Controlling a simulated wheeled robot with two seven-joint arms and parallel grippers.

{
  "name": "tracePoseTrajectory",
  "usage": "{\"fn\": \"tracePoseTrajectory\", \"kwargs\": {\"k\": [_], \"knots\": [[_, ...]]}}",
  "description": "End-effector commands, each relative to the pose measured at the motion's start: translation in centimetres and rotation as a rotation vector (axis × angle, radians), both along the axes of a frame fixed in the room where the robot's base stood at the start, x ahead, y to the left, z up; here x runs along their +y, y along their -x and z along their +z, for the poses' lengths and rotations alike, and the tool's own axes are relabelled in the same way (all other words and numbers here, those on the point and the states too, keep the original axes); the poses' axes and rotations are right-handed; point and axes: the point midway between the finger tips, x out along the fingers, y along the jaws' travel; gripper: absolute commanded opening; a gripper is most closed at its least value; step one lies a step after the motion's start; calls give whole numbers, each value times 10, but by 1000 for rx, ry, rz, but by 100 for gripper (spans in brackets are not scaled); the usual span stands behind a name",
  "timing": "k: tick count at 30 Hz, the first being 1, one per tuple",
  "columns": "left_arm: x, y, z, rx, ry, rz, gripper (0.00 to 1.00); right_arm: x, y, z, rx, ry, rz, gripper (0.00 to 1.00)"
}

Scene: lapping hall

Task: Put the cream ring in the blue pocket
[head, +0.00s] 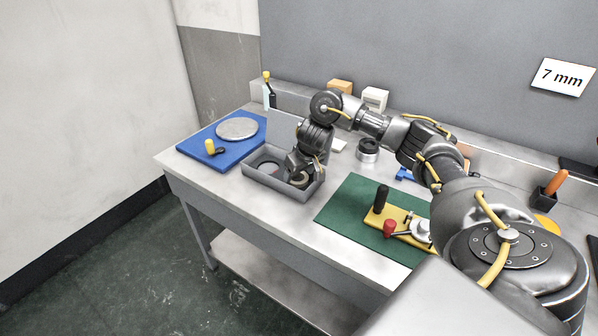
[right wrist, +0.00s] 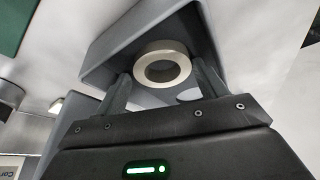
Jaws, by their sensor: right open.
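The cream ring (right wrist: 162,67) lies in a grey tray (head: 272,189), between and just beyond the fingertips of my right gripper (right wrist: 163,84). In the head view the ring (head: 300,181) is partly hidden by this gripper (head: 298,170), which reaches down into the right part of the tray. The right gripper is open, and its fingers are on either side of the ring; contact cannot be told. I cannot clearly make out a blue pocket; a small blue piece (head: 404,174) shows behind the green mat, partly covered by my arm. My left gripper is not in view.
A blue board (head: 228,156) with a grey disc (head: 237,128) lies left of the tray. A green mat (head: 340,207) with a yellow clamp fixture (head: 398,222) lies to the right. A dark round part (head: 367,150) stands behind. Bare tabletop (head: 240,200) shows along the front edge.

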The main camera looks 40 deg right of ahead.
Motion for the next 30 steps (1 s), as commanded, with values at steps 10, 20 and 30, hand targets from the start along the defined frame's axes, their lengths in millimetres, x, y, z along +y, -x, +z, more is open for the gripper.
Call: {"fn": "tracePoseTrajectory", "kwargs": {"k": [10,20,30], "knots": [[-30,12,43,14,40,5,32,0,27,82,-12,3,-8,72],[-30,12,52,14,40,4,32,2,36,105,-14,2,-10,72],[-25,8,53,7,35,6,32,2,36,105,-14,1,-11,72]]}}
